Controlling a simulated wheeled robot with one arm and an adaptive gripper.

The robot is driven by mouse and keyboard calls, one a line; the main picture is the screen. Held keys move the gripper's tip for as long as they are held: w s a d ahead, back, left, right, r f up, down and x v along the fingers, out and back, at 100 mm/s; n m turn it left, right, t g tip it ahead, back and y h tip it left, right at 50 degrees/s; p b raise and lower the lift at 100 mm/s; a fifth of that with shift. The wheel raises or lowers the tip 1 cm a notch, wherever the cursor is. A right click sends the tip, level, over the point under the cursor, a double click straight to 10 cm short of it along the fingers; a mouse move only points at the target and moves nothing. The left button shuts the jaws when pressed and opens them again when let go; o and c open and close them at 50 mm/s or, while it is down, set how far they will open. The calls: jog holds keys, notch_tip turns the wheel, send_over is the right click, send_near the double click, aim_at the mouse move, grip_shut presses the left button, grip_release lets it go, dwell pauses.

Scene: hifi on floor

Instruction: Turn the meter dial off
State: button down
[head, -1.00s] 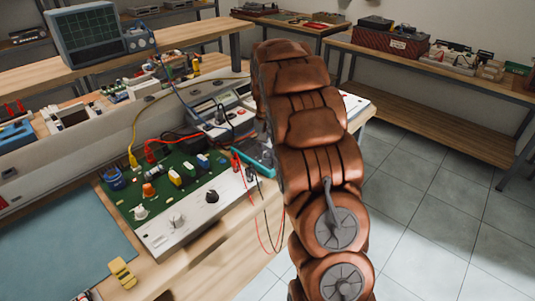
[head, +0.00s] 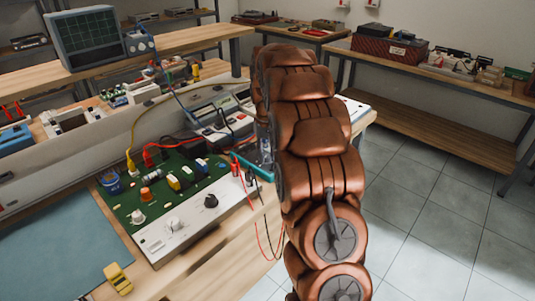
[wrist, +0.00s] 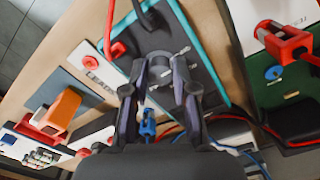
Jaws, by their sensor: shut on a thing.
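The meter (wrist: 203,62) has a dark grey face and a teal rim, and lies under my gripper in the wrist view. Its round grey dial (wrist: 164,69) sits between the two fingertips of my gripper (wrist: 160,65), which is shut on it. The dial's pointer mark is too small to read. In the head view a teal edge of the meter (head: 262,174) shows beside my arm. My arm hides the rest of the meter, the dial and my gripper there.
Red leads (wrist: 117,48) and a dark plug lie close to the fingers. A blue lead (wrist: 148,125) passes below them. A green circuit board (head: 150,205) and white panel with knobs (head: 185,228) stand left of my arm. Clear tiled floor (head: 420,215) lies right.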

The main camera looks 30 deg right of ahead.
aim_at(267, 156)
jog(key=c, duration=0.9)
grip_release()
jog(key=shift+r, duration=6)
